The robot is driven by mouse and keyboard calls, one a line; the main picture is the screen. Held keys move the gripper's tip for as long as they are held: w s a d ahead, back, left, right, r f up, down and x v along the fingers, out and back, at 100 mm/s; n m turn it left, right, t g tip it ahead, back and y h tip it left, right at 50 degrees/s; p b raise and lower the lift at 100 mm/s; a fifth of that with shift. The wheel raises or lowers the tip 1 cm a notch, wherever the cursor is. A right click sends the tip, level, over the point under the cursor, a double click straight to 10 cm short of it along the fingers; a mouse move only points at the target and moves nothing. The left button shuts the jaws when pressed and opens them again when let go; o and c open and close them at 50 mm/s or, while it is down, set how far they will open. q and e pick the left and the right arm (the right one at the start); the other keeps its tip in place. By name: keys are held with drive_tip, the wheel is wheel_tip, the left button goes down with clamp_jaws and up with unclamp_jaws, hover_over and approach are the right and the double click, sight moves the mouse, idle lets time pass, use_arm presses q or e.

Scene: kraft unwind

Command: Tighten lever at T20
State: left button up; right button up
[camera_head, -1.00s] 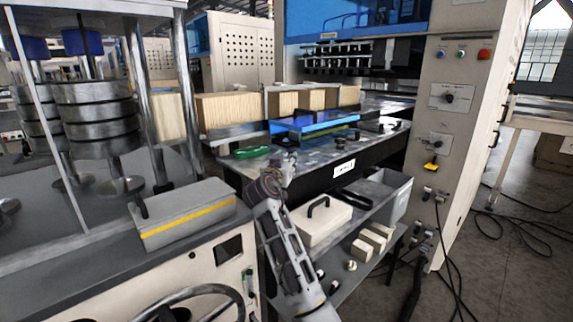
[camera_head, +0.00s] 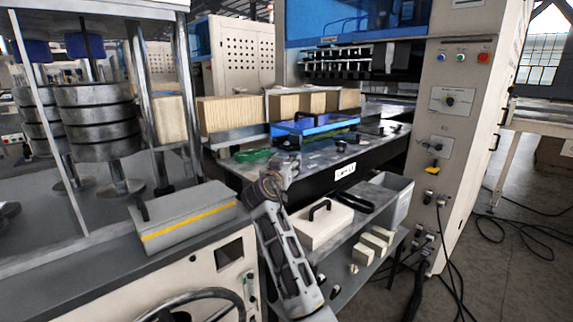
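My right gripper (camera_head: 285,166) is at the near edge of the dark worktable (camera_head: 318,160), at the end of my grey arm that rises from the bottom. Its fingers are small and overlap the cluttered table, so I cannot tell whether they are open or shut. A white label (camera_head: 345,171) is on the table's front edge; its text is unreadable. Small dark fittings (camera_head: 372,127) lie on the tabletop near a blue block (camera_head: 310,126). I cannot tell which part is the lever at T20. My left gripper is out of view.
A white box with a black handle (camera_head: 318,225) and a grey bin (camera_head: 396,194) are below the table. A grey machine with a yellow-striped cover (camera_head: 188,217) is at left. A control column (camera_head: 452,130) stands right. Cables lie on the floor.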

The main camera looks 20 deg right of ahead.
drive_tip(key=shift+r, duration=0.1)
drive_tip(key=shift+r, duration=4.9)
